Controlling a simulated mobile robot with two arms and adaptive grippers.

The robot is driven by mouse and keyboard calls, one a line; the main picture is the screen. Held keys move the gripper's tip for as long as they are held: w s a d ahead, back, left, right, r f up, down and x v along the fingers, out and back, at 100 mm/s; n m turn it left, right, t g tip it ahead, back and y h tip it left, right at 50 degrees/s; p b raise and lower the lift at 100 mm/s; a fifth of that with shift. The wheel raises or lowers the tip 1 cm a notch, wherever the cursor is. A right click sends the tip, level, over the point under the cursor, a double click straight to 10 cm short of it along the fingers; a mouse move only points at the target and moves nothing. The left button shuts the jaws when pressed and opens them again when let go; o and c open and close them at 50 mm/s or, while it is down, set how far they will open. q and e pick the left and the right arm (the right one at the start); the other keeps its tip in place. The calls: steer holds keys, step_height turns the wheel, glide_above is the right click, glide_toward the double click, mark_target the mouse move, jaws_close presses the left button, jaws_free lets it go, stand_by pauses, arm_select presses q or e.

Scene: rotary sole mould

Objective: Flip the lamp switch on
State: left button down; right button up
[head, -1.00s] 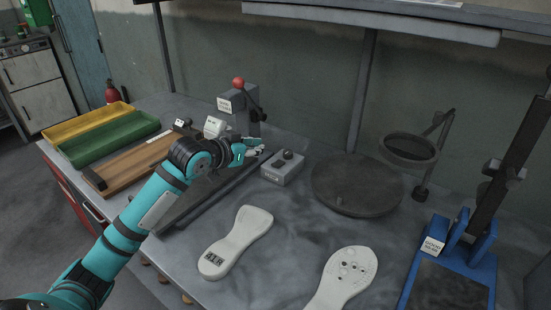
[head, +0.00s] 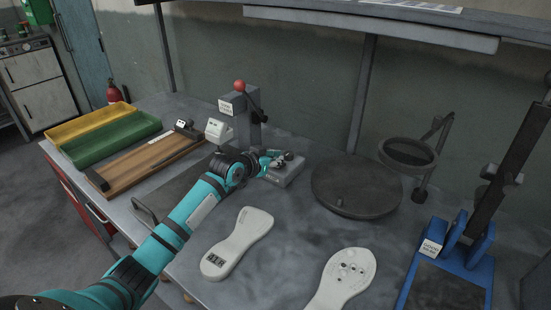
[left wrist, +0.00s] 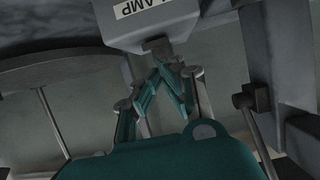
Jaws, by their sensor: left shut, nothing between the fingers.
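The lamp switch box (head: 287,177) is a small grey box on the bench, left of the round dark turntable. Which way the lever is set is unclear. My right gripper is not in view.
The dark turntable (head: 350,188) and a ring on a stand (head: 408,152) are to the right. A red-knobbed lever unit (head: 240,105) stands behind my gripper. Two pale soles (head: 238,243) lie in front. A blue press (head: 450,262) is at far right.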

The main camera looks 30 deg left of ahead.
arm_select(q)
steer(key=shift+f, duration=0.15)
steer(key=shift+f+b, duration=0.25)
steer(key=shift+b, duration=0.15)
steer(key=b, duration=0.1)
steer(key=f+t+b, duration=0.1)
steer(key=shift+s+f+b, duration=0.25)
steer(key=shift+s+b, duration=0.05)
steer(key=shift+b, duration=0.1)
steer(key=shift+r+p, duration=0.5)
step_height(320, 180, up, 5)
steer(key=p, duration=0.4)
steer(key=shift+s+f+p, duration=0.1)
steer(key=shift+p, duration=0.25)
steer(key=s+a+b, duration=0.1)
steer(key=s+b, duration=0.1)
steer(key=s, duration=0.8)
steer(key=shift+a, duration=0.3)
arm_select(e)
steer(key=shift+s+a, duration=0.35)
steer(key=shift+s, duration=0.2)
arm_select(q)
steer(key=shift+s, duration=0.1)
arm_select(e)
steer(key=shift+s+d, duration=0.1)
